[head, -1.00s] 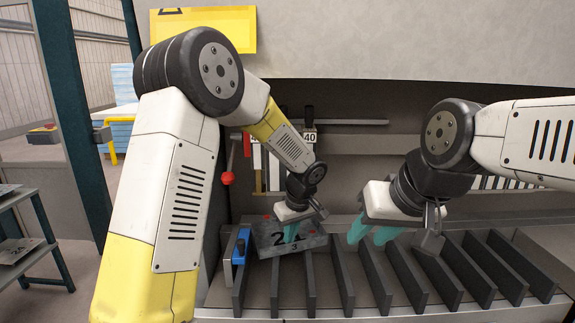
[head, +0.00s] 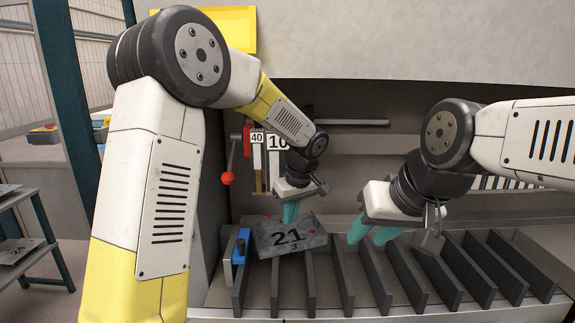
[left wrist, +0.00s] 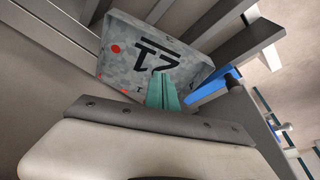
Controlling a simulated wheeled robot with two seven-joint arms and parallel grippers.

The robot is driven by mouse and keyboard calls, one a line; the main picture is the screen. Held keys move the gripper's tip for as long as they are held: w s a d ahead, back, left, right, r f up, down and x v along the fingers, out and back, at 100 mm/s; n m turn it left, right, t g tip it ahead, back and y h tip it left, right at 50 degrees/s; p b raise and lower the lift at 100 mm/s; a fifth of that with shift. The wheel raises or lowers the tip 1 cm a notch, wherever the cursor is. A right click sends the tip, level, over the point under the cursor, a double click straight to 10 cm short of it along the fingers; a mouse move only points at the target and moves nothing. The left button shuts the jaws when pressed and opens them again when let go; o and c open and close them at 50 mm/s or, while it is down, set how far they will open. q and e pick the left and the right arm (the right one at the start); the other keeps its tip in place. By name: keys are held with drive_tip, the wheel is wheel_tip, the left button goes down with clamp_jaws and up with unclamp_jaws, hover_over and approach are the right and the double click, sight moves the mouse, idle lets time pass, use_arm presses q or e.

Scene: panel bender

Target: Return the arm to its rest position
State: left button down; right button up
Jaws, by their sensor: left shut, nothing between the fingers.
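My left arm (head: 160,190) comes in from the left and reaches over the slatted bed. My left gripper (head: 290,212) has teal fingers, which are shut and empty just above and behind a grey metal plate marked 21 (head: 287,239). In the left wrist view the shut fingers (left wrist: 163,92) overlap the plate (left wrist: 155,50); whether they touch it I cannot tell. The plate lies tilted on the slats at the left end. My right gripper (head: 371,236) hangs over the middle slats with teal fingers apart and nothing seen between them.
Dark upright slats (head: 345,275) run across the bed. A blue block (head: 241,246) stands by the plate's left side. A lever with a red ball (head: 228,178) and tags marked 40 and 10 are behind my left arm. A side table (head: 30,250) stands far left.

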use_arm(q)
drive_tip(key=s+a+r+m+h, duration=0.2)
drive_tip(key=s+a+r+m, duration=0.1)
drive_tip(key=s+a+r, duration=0.75)
drive_tip(key=s+a+r+m+t+h, duration=0.1)
drive_tip(key=s+a+m+t, duration=0.2)
drive_tip(key=s, duration=1.1)
drive_tip(key=shift+s+a+m+h, duration=0.3)
drive_tip(key=shift+s+a+h, duration=0.1)
drive_tip(key=shift+a, duration=0.3)
use_arm(e)
drive_tip(key=shift+c, duration=0.3)
